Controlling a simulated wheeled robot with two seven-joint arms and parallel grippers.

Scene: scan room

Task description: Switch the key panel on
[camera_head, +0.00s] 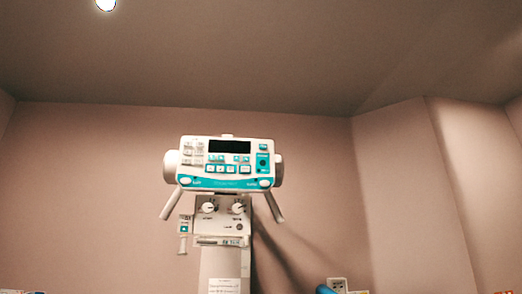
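The key panel (225,165) is a white and teal unit with several small keys, at the centre left of the head view. Its display (230,147) is dark. A larger teal key block (262,163) sits at its right side, and a teal strip runs along its lower edge. Two white handles slope down from its sides. Below it is a white box with two round knobs (208,207) on a pale column (220,267). Neither of my grippers is in view.
Plain pinkish walls (90,200) stand behind the panel, with a wall corner at the right. A white socket plate (338,284) and part of a blue object (325,289) show at the bottom edge. The space on both sides of the panel looks clear.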

